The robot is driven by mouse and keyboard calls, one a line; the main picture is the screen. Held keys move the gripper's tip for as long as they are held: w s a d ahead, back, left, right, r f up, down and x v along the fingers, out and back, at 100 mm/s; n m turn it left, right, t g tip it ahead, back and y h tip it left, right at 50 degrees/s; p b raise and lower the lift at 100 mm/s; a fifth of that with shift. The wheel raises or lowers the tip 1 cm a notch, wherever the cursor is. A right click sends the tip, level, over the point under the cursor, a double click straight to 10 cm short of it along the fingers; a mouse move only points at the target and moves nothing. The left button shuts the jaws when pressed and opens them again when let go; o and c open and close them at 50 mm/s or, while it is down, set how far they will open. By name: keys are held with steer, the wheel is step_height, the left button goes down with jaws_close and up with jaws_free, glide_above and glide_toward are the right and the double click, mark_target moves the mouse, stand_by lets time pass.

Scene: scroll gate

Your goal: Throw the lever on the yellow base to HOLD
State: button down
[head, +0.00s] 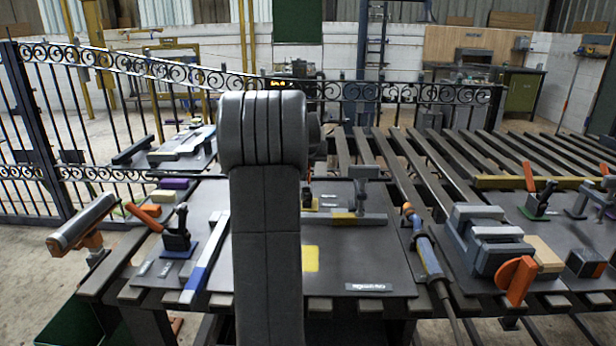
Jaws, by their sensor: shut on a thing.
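My own dark grey arm stands upright in the middle of the head view and covers the centre of the work board (385,270). My gripper is hidden behind it. No lever on a yellow base can be clearly made out. A small dark piece with some yellow (308,197) shows just right of my arm, mostly hidden, and I cannot tell what it is. A black lever on a blue base (178,250) stands left of my arm, beside an orange handle (143,216). A red-orange lever on a green base (537,207) stands at the right.
A flat yellow patch (311,258) and a dark label plate (369,287) lie on the board. A grey upright piece (362,187) stands behind them. A blue-and-orange tool (428,256) lies at the board's right edge, near a grey vise (488,240). A scroll gate (130,75) runs behind.

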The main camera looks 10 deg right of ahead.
steer(key=shift+s+a+t+b, duration=0.1)
steer(key=shift+s+t+b, duration=0.45)
steer(key=shift+b, duration=0.9)
steer(key=shift+r, duration=0.2)
steer(key=c, duration=1.4)
jaws_free()
steer(key=shift+o, duration=0.2)
steer(key=v, duration=1.4)
steer(key=shift+f+p, duration=0.2)
steer(key=shift+p, duration=0.2)
steer(key=shift+a, duration=0.15)
